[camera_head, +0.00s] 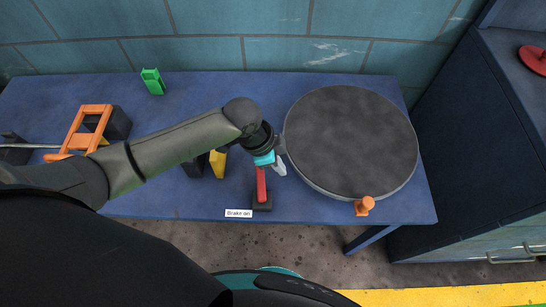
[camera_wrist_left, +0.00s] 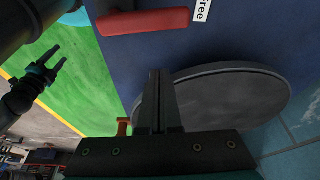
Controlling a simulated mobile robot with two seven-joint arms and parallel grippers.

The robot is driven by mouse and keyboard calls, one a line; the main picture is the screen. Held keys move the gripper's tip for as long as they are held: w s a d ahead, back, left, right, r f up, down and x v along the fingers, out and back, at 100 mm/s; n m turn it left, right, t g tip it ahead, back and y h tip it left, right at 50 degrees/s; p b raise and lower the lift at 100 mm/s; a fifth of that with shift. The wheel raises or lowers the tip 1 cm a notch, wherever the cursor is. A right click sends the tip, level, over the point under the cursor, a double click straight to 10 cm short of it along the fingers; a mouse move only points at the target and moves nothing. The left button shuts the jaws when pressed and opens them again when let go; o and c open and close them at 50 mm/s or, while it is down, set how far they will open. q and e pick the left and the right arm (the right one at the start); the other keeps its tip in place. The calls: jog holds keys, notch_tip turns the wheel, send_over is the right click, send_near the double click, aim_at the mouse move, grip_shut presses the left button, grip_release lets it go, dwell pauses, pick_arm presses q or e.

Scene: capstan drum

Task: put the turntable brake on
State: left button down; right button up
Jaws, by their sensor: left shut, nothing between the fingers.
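The red brake lever (camera_head: 261,184) rises from a small black base (camera_head: 262,203) at the table's front edge. It points toward the back, its far end partly hidden by my left gripper. A "Brake on" label (camera_head: 238,213) lies left of the base. In the left wrist view the lever (camera_wrist_left: 145,21) has a "Free" label (camera_wrist_left: 202,9) beside its tip. My left gripper (camera_head: 281,168) is shut and empty, just right of the lever's tip; its fingers (camera_wrist_left: 162,100) appear apart from the lever. The grey turntable (camera_head: 350,140) is to its right. My right gripper (camera_wrist_left: 52,62) is open, away from the table.
An orange knob (camera_head: 364,206) stands at the turntable's front rim. A yellow piece (camera_head: 217,163) stands left of the lever. A green holder (camera_head: 152,81) and an orange frame (camera_head: 88,128) are farther left. A dark cabinet (camera_head: 470,150) stands to the right.

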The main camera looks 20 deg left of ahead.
aim_at(261, 184)
pick_arm(q)
jog(key=x, duration=0.3)
jog(key=shift+s+a+f+b, duration=0.1)
jog(key=shift+a+f+b, duration=0.05)
jog(key=shift+f+b, duration=0.15)
jog(key=shift+s+a+r, duration=0.15)
jog(key=shift+s+a, duration=0.05)
jog(key=shift+a, duration=0.4)
jog(key=shift+s+a+r, duration=0.15)
jog(key=shift+s+a, duration=0.1)
jog(key=shift+a, duration=0.35)
jog(key=shift+s+a, duration=0.2)
jog(key=shift+a, duration=0.3)
jog(key=shift+p, duration=0.4)
jog(key=shift+a+n+p, duration=0.2)
jog(key=shift+n+p, duration=0.2)
jog(key=shift+p, duration=0.1)
